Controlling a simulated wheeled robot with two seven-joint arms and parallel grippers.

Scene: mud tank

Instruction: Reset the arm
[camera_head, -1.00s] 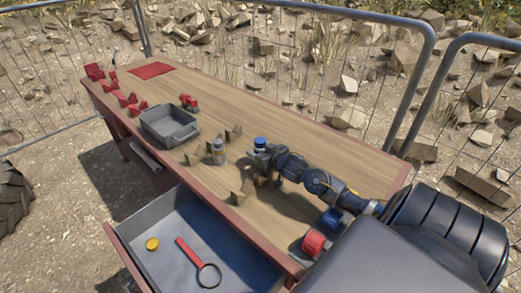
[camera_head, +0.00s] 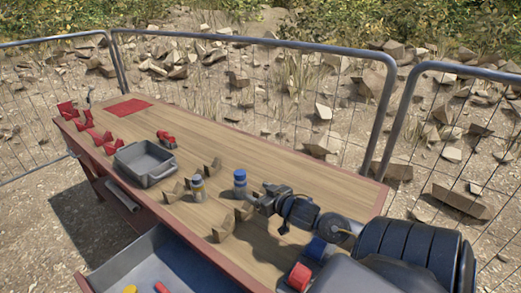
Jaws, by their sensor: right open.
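My right arm reaches in from the lower right over the wooden table (camera_head: 310,185). Its gripper (camera_head: 258,200) is open and low over the table, beside a blue-capped bottle (camera_head: 240,183) and apparently empty. The fingertips are small and partly hidden. A second bottle (camera_head: 198,188), grey with a yellowish band, stands upright to the left among brown angled holders (camera_head: 223,228). My left gripper does not show.
A grey bin (camera_head: 146,161) stands on the table, with red pieces (camera_head: 101,137) and a red mat (camera_head: 124,109) toward the far left. An open drawer (camera_head: 150,262) juts from the front. Wire fencing (camera_head: 270,90) runs behind.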

